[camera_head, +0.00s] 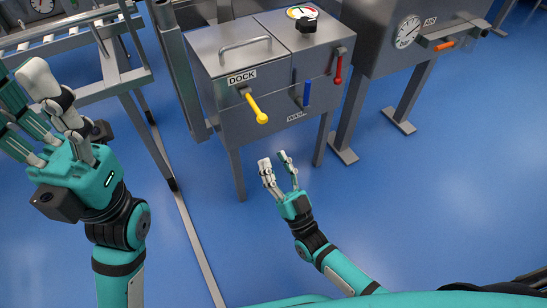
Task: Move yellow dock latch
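The yellow dock latch (256,108) is a lever with a rounded end on the front of a grey metal box (270,70), just below the DOCK label (242,77). It slants down to the right. My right gripper (276,160) is below the latch, apart from it, with its fingers spread and nothing between them. My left gripper (40,110) is at the left edge, large and close to the camera, well away from the latch. Its fingers point up and left, partly cut off by the frame edge, and how far they are open is unclear.
A blue lever (307,94) and a red lever (338,70) are on the same box, right of the latch. A grey rail frame (120,75) stands at left. Another grey cabinet with a gauge (407,32) and orange handle (444,46) is at right. Blue floor (440,180) is clear.

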